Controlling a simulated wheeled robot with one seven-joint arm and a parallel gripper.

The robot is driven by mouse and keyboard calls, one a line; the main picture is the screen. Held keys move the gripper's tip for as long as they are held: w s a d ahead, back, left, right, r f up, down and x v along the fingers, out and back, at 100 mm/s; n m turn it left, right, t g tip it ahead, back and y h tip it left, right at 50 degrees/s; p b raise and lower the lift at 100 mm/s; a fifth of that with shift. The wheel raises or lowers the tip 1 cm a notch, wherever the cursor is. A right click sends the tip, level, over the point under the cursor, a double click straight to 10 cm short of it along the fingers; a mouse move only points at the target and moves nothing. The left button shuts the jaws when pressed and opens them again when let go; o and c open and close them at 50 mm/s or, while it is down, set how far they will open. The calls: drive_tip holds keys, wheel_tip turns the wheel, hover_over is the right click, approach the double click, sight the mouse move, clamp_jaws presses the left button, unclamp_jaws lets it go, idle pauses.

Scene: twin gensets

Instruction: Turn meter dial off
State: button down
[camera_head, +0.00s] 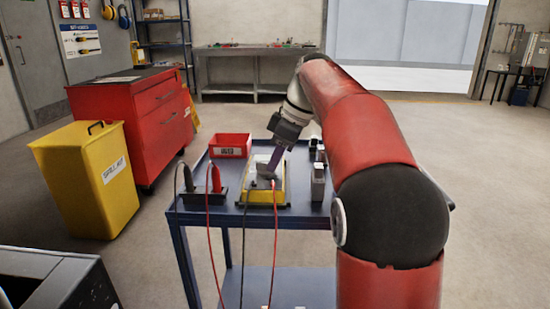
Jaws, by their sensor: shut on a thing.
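The meter (248,193) is a yellow-edged unit lying on the blue cart (308,215). My gripper (269,172) reaches down onto the meter's face from the upper right. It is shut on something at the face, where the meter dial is. The dial itself is hidden by the fingers, so its setting cannot be read. A black lead and a red lead (275,235) run from the meter's near end over the cart's front edge.
A black holder (204,198) with a dark and a red probe stands left of the meter. A red bin (230,145) sits behind. Small upright items (318,180) stand to the right. A yellow spill kit bin (90,180) and red tool cabinet (150,120) are left of the cart.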

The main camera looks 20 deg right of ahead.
drive_tip(key=shift+w+d+n+g, duration=0.1)
drive_tip(key=shift+w+n+g, duration=0.1)
drive_tip(key=shift+n, duration=0.35)
drive_tip(key=shift+w+n+g, duration=0.1)
drive_tip(key=shift+n+g, duration=0.1)
drive_tip(key=shift+n, duration=0.35)
drive_tip(key=c, duration=1.4)
unclamp_jaws()
drive_tip(key=shift+c, duration=0.2)
drive_tip(key=v, duration=0.7)
drive_tip(key=shift+d+r, duration=0.25)
drive_tip(key=shift+r, duration=0.1)
drive_tip(key=shift+s+a, duration=0.1)
drive_tip(key=shift+s, duration=0.1)
